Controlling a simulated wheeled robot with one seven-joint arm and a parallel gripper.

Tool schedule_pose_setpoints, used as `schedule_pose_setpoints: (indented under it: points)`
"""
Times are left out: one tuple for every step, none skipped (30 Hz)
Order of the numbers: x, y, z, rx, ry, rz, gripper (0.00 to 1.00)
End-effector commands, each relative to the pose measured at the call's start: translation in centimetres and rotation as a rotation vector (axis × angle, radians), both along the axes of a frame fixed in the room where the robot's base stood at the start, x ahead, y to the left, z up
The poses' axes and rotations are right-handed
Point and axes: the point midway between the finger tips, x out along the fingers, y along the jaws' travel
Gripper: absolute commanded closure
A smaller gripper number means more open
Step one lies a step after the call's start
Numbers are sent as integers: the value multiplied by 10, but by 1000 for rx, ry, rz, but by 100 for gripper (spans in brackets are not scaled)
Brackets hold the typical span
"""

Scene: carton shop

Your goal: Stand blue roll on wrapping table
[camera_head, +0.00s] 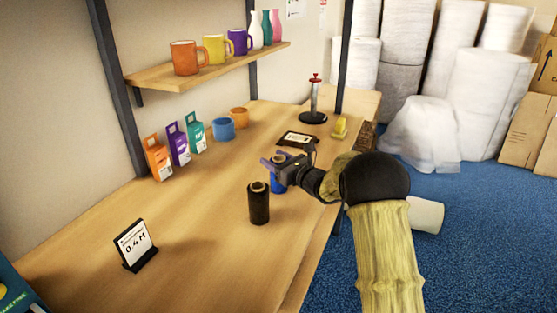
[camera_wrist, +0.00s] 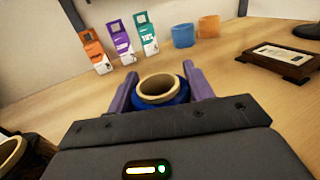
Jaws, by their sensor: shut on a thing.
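The blue roll (camera_wrist: 165,92) is upright between the two purple fingers of my gripper (camera_wrist: 160,90) in the wrist view, its pale hollow core facing up.
A black roll (camera_head: 259,204) stands close in front. A framed card (camera_head: 298,139) lies beyond the gripper. A sign (camera_head: 135,244) stands front left; table around it is clear.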

Motion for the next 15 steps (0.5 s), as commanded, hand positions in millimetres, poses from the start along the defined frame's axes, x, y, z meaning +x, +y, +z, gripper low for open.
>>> schedule_pose_setpoints:
  points:
    - [1, -3, 1, 1, -1, -4, 78]
    - [1, -4, 0, -1, 1, -5, 42]
    - [1, -5, 0, -1, 1, -7, 34]
    - [2, -6, 0, -1, 1, -8, 29]
    - [2, -6, 0, -1, 1, -9, 26]
    - [2, -7, 0, -1, 1, -9, 26]
    - [2, -7, 0, -1, 1, -10, 26]
    - [2, -7, 0, -1, 1, -10, 26]
    - [2, -7, 0, -1, 1, -10, 26]
    - [2, -7, 0, -1, 1, -10, 26]
    - [2, -7, 0, -1, 1, -10, 26]
    - [2, -7, 0, -1, 1, -10, 26]
    - [2, -8, 0, -1, 1, -10, 26]
    - [1, -8, 0, -1, 1, -10, 26]
    - [1, -9, 0, -1, 0, -10, 26]
